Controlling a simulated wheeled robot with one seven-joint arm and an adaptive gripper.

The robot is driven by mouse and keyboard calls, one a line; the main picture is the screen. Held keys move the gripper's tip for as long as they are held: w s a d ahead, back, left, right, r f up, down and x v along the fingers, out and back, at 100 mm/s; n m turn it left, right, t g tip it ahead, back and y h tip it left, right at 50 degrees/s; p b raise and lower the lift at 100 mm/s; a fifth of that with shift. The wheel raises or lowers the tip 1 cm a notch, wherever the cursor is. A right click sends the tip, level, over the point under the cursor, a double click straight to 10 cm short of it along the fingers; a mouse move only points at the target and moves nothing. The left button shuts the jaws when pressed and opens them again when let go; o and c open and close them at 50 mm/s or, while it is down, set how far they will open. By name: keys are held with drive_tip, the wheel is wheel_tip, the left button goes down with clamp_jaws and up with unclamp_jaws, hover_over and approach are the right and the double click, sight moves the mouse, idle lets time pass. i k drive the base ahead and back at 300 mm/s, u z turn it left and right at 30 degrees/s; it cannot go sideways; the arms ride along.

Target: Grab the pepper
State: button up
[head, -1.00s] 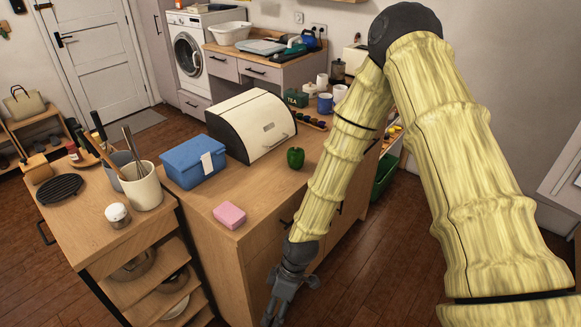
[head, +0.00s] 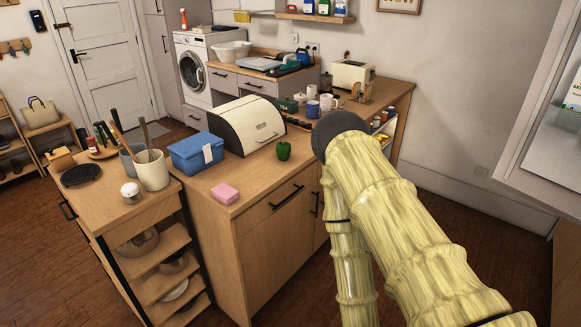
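A green pepper (head: 283,150) stands on the wooden counter (head: 245,182), near its front edge and in front of the bread bin. It is in plain view, with nothing touching it. My arm, in a pale yellow ribbed cover, stands to the right of the pepper and apart from it. Its lower part runs down past the bottom edge of the head view. My gripper is out of the picture, so its state does not show.
A cream and black bread bin (head: 245,124) stands behind the pepper. A blue box (head: 196,151) and a pink sponge-like block (head: 225,193) lie to its left. Mugs (head: 313,108) and a toaster (head: 351,76) stand further back. Open floor lies before the counter.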

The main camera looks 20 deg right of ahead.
sight(282, 149)
drive_tip(key=k, duration=0.3)
drive_tip(key=z, duration=1.2)
drive_tip(key=i, duration=1.75)
drive_tip(key=u, duration=1.55)
